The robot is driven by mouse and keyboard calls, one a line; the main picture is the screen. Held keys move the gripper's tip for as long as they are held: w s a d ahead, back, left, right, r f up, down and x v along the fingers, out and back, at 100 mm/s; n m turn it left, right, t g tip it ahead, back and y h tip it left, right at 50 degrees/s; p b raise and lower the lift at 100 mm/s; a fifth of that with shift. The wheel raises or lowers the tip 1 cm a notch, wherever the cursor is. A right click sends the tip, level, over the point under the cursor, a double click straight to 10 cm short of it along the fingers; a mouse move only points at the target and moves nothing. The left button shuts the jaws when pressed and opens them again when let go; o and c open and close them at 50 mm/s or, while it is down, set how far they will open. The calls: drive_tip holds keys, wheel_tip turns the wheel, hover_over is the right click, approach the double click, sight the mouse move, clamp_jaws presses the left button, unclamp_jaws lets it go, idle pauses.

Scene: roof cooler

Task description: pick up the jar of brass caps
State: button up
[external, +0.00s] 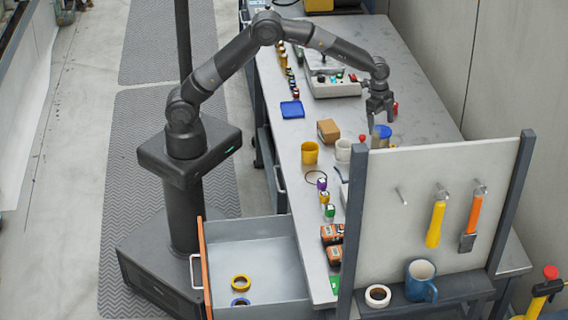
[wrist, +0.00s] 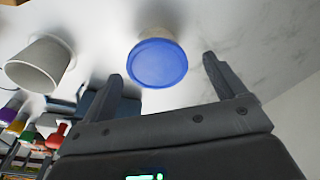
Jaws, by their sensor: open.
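A jar with a round blue lid (external: 383,131) stands on the grey workbench, partly hidden behind the upright panel; I take it for the jar of brass caps, though its contents do not show. In the wrist view its blue lid (wrist: 157,63) faces me, with a pale body behind it. My gripper (external: 381,119) is open and points down just above the jar. In the wrist view the fingers of my gripper (wrist: 162,68) appear on either side of the lid, with nothing held. Whether the fingertips reach below the lid I cannot tell.
A white cup (external: 343,150) stands close left of the jar and also shows in the wrist view (wrist: 38,65). A yellow cup (external: 309,153) and a cardboard box (external: 328,131) are farther left. The panel (external: 420,190) with hanging tools rises in front. A drawer (external: 255,262) stands open.

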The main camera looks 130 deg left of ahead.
sight(382, 131)
drive_tip(key=f, duration=0.3)
drive_tip(key=w+f, duration=0.1)
drive_tip(key=shift+d+f, duration=0.25)
drive_tip(key=shift+c, duration=0.3)
drive_tip(key=c, duration=1)
drive_tip(key=shift+o, duration=0.2)
drive_tip(key=shift+r, duration=0.1)
